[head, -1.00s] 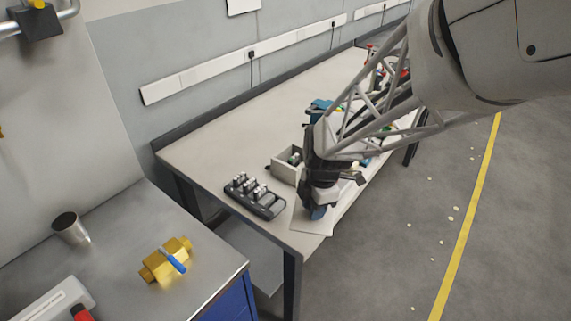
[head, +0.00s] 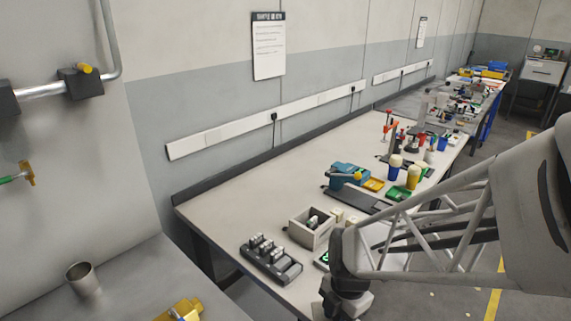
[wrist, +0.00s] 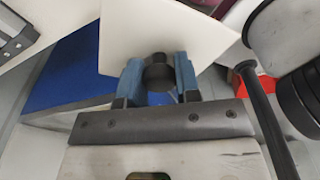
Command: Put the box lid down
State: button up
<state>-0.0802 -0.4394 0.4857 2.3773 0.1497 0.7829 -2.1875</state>
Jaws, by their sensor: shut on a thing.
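The box lid (wrist: 175,32) is a pale flat panel with a dark round knob (wrist: 158,73), seen in the wrist view. My gripper (wrist: 158,84) has its two blue fingers shut on that knob, one on each side. In the head view my wrist is at the bottom edge, and the fingers and lid cannot be made out. An open pale box (head: 312,229) stands on the bench just left of my wrist, with small things inside. The wrist view does not show clearly what lies under the lid.
A dark charger (head: 270,262) with several upright cells stands left of the box. The bench surface behind the charger is clear. A metal cup (head: 83,279) stands on the near-left worktop.

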jog(key=shift+w, duration=0.1)
jog(key=w+a+f, duration=0.1)
jog(key=w+a, duration=0.1)
jog(key=w, duration=1.3)
jog(key=shift+w+f, duration=0.2)
jog(key=shift+w, duration=0.15)
jog(key=shift+f, duration=0.1)
jog(key=shift+f, duration=1.7)
jog(key=shift+f, duration=0.6)
jog(key=o, duration=1)
jog(key=shift+r, duration=0.15)
